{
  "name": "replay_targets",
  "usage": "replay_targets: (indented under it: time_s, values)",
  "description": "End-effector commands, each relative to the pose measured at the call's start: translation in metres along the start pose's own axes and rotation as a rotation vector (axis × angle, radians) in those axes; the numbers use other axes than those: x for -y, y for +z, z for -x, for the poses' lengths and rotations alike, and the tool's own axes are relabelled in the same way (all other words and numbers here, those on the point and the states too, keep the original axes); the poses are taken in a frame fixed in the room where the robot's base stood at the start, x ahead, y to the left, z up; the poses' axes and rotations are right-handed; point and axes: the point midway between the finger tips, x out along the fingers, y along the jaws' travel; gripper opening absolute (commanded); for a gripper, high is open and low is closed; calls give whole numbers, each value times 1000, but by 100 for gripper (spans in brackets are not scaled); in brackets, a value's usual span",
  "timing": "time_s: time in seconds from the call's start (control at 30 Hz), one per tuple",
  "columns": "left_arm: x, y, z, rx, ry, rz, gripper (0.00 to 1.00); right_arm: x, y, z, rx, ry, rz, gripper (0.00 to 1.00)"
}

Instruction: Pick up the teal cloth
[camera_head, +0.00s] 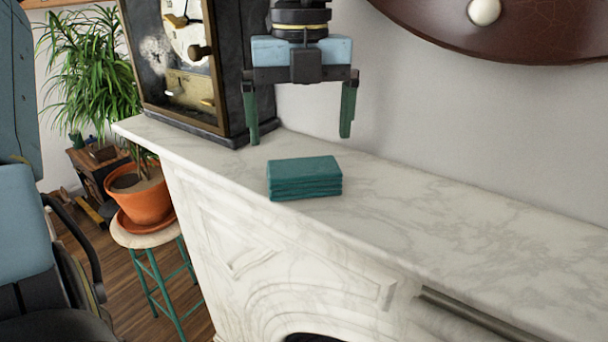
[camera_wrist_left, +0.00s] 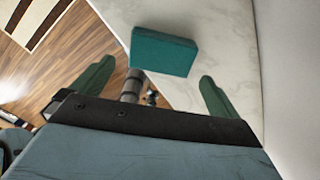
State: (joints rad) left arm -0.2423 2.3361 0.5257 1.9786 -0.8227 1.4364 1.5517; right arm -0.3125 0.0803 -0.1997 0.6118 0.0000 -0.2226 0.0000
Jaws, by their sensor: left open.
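The teal cloth (camera_head: 305,178) is a folded, layered block lying on the white marble mantel (camera_head: 440,225), close to its front edge. My left gripper (camera_head: 299,137) points down above and a little behind the cloth, with its two green fingers spread wide and nothing between them. In the left wrist view the cloth (camera_wrist_left: 164,51) lies beyond the fingertips, roughly between the lines of the two fingers (camera_wrist_left: 152,80). The fingers do not touch it. My right gripper is not in view.
A dark-framed clock (camera_head: 190,65) stands on the mantel just left of the gripper. A wall rises behind the mantel, with a dark red round object (camera_head: 520,30) on it. A potted plant (camera_head: 140,198) sits on a stool at left. The mantel right of the cloth is clear.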

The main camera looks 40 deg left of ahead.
Motion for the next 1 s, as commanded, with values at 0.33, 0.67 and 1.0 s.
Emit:
replay_targets:
  time_s: [0.33, 0.67, 1.0]
  values:
    - [0, -1, -33, -5, 2, -2, 100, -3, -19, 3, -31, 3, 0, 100]
    - [2, -1, -71, -1, -2, 2, 100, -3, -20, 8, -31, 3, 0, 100]
    - [2, 0, -72, 0, -2, 2, 83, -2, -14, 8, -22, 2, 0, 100]
